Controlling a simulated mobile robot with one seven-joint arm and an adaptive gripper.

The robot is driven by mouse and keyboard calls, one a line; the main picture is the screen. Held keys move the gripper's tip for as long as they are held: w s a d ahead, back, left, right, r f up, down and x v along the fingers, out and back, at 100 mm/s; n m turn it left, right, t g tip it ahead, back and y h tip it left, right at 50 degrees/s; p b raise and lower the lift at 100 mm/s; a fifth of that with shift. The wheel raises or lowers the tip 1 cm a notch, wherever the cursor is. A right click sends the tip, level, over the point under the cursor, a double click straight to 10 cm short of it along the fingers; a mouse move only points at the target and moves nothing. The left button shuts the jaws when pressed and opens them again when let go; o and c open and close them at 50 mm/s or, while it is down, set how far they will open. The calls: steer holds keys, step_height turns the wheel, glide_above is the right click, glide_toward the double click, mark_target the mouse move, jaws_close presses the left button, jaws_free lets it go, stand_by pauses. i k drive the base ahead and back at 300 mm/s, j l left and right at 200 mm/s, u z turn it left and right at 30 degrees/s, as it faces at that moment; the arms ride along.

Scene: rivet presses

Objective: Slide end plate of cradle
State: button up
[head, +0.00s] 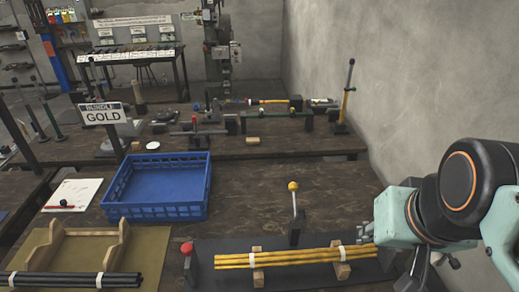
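The cradle (218,278) is a dark flat base at the front centre with light wooden supports (341,270). Several yellow rods (290,259) lie across it, bound by white bands (252,259). An upright dark plate (191,268) with a red knob (187,248) stands at its left end, apart from the rod ends. A lever with a yellow ball (292,186) rises behind the rods. My gripper (432,267) is at the cradle's right end, far from the red-knob plate. Its fingers are dark and partly hidden by my wrist, so their opening is unclear.
A blue crate (158,213) stands behind left, below a GOLD sign (104,114). At front left, black rods (72,280) lie beside a wooden cradle (75,248) on an olive mat (150,245). A second bench (225,146) with tools is behind. Bare tabletop shows right of the crate.

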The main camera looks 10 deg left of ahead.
mark_target(188, 249)
steer(key=u, duration=1.65)
steer(key=z, duration=0.25)
steer(key=j+z, duration=0.1)
steer(key=j, duration=0.35)
steer(key=l, duration=0.4)
steer(key=z, duration=0.05)
